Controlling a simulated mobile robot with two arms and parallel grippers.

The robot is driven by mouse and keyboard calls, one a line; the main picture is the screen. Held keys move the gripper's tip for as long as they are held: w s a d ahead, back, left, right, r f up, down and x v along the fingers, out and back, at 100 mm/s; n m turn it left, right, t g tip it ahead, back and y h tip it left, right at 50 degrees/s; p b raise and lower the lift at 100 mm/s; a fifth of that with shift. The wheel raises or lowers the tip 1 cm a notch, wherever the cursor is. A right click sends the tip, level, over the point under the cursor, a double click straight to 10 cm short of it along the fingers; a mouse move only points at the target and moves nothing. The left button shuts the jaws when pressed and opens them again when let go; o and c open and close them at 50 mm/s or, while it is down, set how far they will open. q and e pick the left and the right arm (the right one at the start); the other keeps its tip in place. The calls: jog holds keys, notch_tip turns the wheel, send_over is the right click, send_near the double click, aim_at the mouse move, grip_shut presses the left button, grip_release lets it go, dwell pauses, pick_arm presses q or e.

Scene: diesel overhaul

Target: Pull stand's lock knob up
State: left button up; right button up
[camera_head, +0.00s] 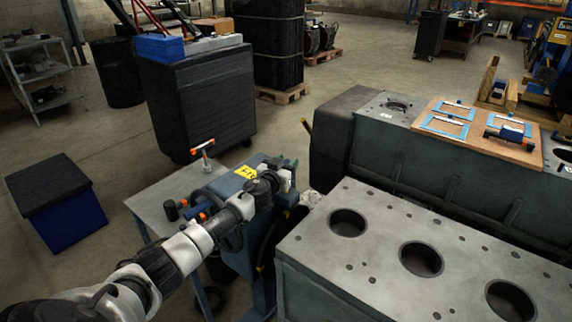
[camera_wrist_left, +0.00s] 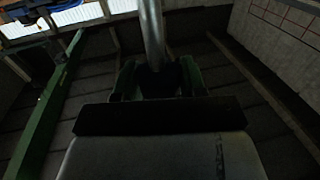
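The blue stand (camera_head: 236,190) with a yellow label is left of the grey engine block in the head view. My left gripper (camera_head: 287,171) reaches over the top of the stand, and my arm covers part of it. In the left wrist view, the gripper's green-sided fingers (camera_wrist_left: 157,82) stand apart. A pale metal rod (camera_wrist_left: 152,35) runs down to a dark piece between them. The dark piece may be the lock knob, but it is too dark to be sure. I cannot tell whether the fingers press on it. My right gripper is not in view.
The engine block (camera_head: 390,245) with round bores fills the lower right. A small grey table (camera_head: 160,212) with a T-handled tool (camera_head: 204,151) stands left of the stand. A wooden board (camera_head: 480,137) with blue frames lies on the machine behind. Open floor is at left.

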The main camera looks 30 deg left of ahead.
pick_arm(q)
jog(key=o, duration=0.4)
jog(key=shift+r, duration=0.25)
jog(key=shift+f, duration=0.1)
jog(key=shift+s+d, duration=0.1)
jog(key=shift+s, duration=0.45)
jog(key=s+d, duration=0.1)
jog(key=s, duration=0.8)
jog(key=shift+s+b, duration=0.3)
jog(key=shift+s, duration=0.05)
